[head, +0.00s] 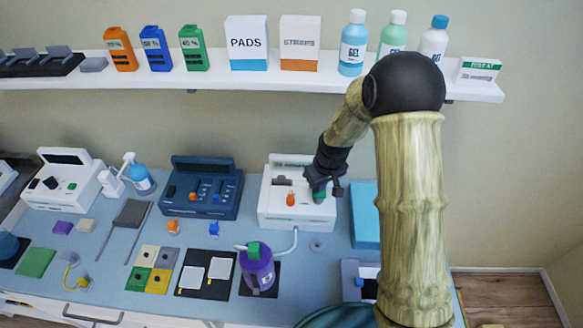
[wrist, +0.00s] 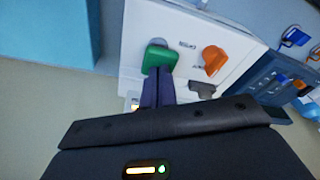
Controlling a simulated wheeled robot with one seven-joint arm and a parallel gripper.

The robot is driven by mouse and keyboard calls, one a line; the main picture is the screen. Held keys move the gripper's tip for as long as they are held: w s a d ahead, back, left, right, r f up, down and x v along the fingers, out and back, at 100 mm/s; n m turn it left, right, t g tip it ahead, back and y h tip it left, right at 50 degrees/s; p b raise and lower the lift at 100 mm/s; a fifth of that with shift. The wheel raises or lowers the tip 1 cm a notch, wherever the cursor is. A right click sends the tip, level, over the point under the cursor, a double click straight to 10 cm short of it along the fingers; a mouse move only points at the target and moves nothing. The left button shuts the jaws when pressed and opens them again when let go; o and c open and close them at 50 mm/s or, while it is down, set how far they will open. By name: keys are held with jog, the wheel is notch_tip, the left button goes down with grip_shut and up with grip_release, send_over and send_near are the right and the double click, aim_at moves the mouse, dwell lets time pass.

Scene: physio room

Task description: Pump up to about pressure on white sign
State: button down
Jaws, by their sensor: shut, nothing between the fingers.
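A white console (head: 268,210) stands on the bench, with an orange knob (head: 291,199) and a green button (head: 319,195) on its sloped face. In the wrist view the green button (wrist: 160,56) and orange knob (wrist: 214,60) show clearly. My gripper (head: 322,183) is shut and empty, its dark fingertips (wrist: 158,72) right at the green button's edge; I cannot tell whether they press it. A pale hose (head: 292,243) runs from the console's front toward a purple bottle (head: 258,272) with a green top. No pressure figure or white sign is readable.
A dark blue console (head: 203,190) stands left of the white one, and a light blue box (head: 364,214) right. Colored pads (head: 150,268) and a black mat (head: 205,290) lie in front. A shelf (head: 225,79) with bottles and boxes runs above.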

jog(key=shift+s+b+x, duration=0.2)
jog(key=shift+b+x, duration=0.6)
jog(key=shift+x, duration=0.4)
jog(key=shift+d+r, duration=0.1)
jog(key=shift+w+a+p+v, duration=0.1)
jog(key=shift+w+p+v, duration=0.05)
jog(key=shift+p+v, duration=0.75)
jog(key=shift+w+a+p+v, duration=0.1)
jog(key=shift+w+p+v, duration=0.1)
jog(key=shift+p+v, duration=0.65)
jog(key=shift+r, duration=0.3)
jog(key=p+v, duration=0.2)
jog(key=v, duration=0.1)
jog(key=w+p+v, duration=0.1)
jog(key=v, duration=0.1)
jog(key=shift+s+a, duration=0.1)
jog(key=shift+a, duration=0.1)
